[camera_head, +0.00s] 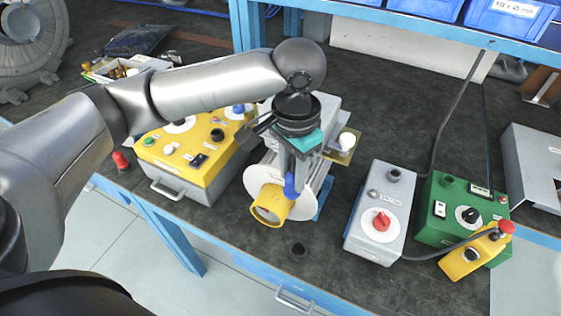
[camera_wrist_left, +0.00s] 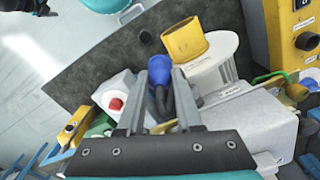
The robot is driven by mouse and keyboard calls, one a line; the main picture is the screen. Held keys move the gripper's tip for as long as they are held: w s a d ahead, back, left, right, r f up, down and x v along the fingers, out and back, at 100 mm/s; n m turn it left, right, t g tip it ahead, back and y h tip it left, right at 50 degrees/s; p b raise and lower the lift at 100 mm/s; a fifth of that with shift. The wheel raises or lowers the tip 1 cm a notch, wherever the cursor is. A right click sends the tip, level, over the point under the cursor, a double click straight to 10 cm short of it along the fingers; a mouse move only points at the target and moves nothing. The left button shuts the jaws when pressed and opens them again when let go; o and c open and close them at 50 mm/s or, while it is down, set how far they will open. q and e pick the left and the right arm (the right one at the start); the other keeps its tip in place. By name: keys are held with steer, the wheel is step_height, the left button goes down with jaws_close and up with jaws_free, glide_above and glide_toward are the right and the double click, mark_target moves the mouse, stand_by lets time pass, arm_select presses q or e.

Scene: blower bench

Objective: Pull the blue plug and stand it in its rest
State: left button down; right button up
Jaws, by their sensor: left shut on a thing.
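My left gripper (camera_head: 293,172) points down over the blower and is shut on the blue plug (camera_head: 291,187). In the left wrist view the blue plug (camera_wrist_left: 157,68) sits between the left fingertips (camera_wrist_left: 160,76), with a dark cable behind it. The blower (camera_head: 302,188) has a pale round housing and a yellow cylinder (camera_head: 268,207) at its front, close to the plug. I cannot tell whether the plug still touches a socket. A small dark round piece (camera_head: 298,248) on the bench front may be the rest; it looks empty. My right gripper is not in view.
A yellow control box (camera_head: 190,160) stands left of the blower. A grey box with a red knob (camera_head: 381,220), a green box (camera_head: 455,208) and a yellow pendant (camera_head: 474,257) stand on the right. Bare bench (camera_head: 330,243) lies around the dark round piece.

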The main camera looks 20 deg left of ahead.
arm_select(q)
steer(key=s+d+f+m+p, duration=0.1)
steer(key=f+m+p, duration=0.3)
steer(key=m, duration=0.5)
steer(key=s+d+f+m+p, duration=0.1)
steer(key=d+f+m+p, duration=0.1)
steer(key=f+m+p, duration=0.3)
steer(key=shift+s+d+f+m, duration=0.25)
steer(key=shift+f+m, duration=1.65)
steer(key=shift+m, duration=0.6)
steer(key=shift+n, duration=0.4)
steer(key=shift+f+b, duration=0.9)
steer(key=shift+f, duration=1.35)
steer(key=shift+p, duration=0.3)
